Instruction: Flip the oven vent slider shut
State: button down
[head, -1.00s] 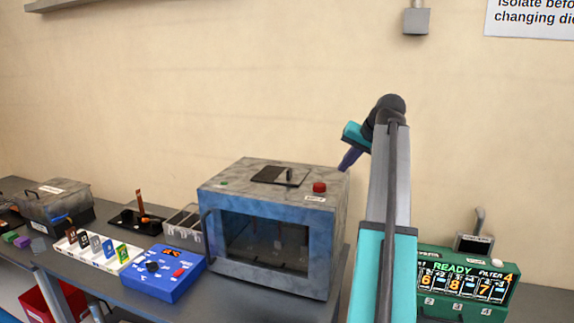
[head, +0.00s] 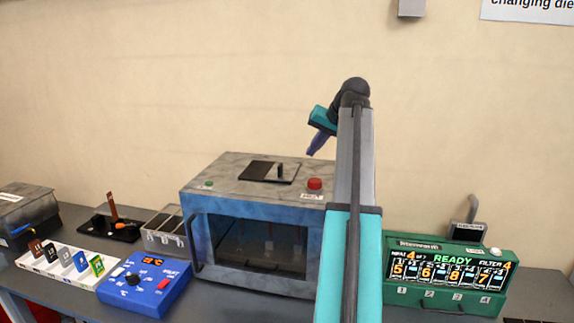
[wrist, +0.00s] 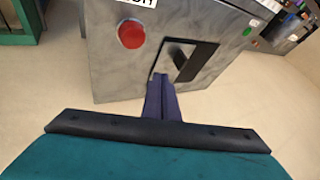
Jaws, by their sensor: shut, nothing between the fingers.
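The oven (head: 255,215) is a grey and blue marbled box with a dark front window, standing on the bench. The vent slider on its top is a black plate (head: 258,170) with a small upright tab (head: 281,171) near its right part. In the wrist view the dark slider tab (wrist: 183,62) stands beside a pale plate area, just beyond the fingertips. My gripper (head: 314,153) is shut and empty, above the back right of the oven top. In the wrist view my gripper (wrist: 158,78) points toward the slider. Whether it touches is unclear.
A red button (head: 314,184) sits on the oven top right of the slider. A green READY panel (head: 450,275) stands to the right. A blue control box (head: 145,286) and a tray of coloured cards (head: 62,262) lie to the left.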

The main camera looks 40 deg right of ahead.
jog(key=shift+w+f, duration=0.1)
jog(key=shift+f, duration=0.05)
jog(key=b, duration=0.6)
send_near(283, 172)
jog(key=f, duration=0.1)
jog(key=d+f, duration=0.1)
jog(key=s+d+f, duration=0.1)
jog(key=f, duration=0.1)
jog(key=shift+d, duration=0.2)
jog(key=w, duration=0.1)
jog(key=w+a, duration=0.1)
jog(key=shift+w+a+r, duration=0.1)
jog(key=shift+w+a, duration=0.5)
jog(key=shift+w, duration=0.15)
jog(key=shift+w+d, duration=0.1)
